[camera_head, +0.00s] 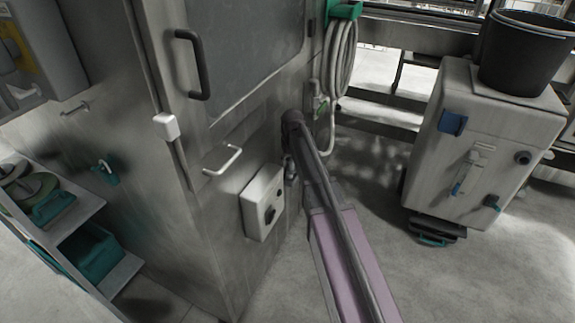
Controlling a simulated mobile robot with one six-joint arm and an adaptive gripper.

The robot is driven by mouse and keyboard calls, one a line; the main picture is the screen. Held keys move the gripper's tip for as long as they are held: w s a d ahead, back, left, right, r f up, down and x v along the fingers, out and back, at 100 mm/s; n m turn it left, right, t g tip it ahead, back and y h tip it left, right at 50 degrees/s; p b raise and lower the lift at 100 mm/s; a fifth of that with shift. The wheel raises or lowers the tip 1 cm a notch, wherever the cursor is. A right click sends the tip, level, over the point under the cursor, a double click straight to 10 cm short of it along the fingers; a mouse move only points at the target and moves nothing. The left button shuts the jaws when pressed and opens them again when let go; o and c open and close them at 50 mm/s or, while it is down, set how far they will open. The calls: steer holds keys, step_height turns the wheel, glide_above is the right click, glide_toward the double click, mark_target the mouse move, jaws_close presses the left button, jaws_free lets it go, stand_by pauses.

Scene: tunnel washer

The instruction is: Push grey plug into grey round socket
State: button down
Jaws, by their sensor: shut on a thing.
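My arm reaches up from the bottom of the camera_head view to the steel cabinet. A light grey box (263,204) with two dark round features is on the cabinet wall, just left of and below my gripper. I cannot tell which feature is the grey round socket. Whether plug and socket touch is hidden.
A coiled grey hose (341,62) hangs on a green holder; its lower end passes behind my arm. The steel cabinet (195,230) has a black door handle (196,64) and a small bar handle (223,160). A wheeled grey unit (462,165) carries a black bucket (524,52). Floor between is clear.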

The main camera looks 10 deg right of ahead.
mark_target(289, 165)
steer(key=shift+w+f+b, duration=0.9)
steer(key=shift+f+b, duration=0.05)
steer(key=shift+f, duration=0.05)
steer(key=shift+f+b, duration=0.7)
steer(key=shift+f, duration=0.2)
steer(key=shift+c, duration=1.4)
jaws_free()
steer(key=shift+r, duration=0.1)
step_height(289, 165, up, 2)
steer(key=shift+s+r+p, duration=0.15)
steer(key=shift+r+p, duration=0.05)
steer(key=shift+p, duration=0.9)
steer(key=r+p, duration=0.3)
steer(key=shift+s+d+r, duration=0.1)
steer(key=shift+d+r, duration=0.1)
steer(key=shift+r, duration=0.05)
steer(key=r+p, duration=0.5)
steer(key=s+r+p, duration=0.1)
steer(key=r+p, duration=0.1)
steer(key=p, duration=0.1)
steer(key=shift+d+r, duration=0.1)
steer(key=shift+r, duration=0.25)
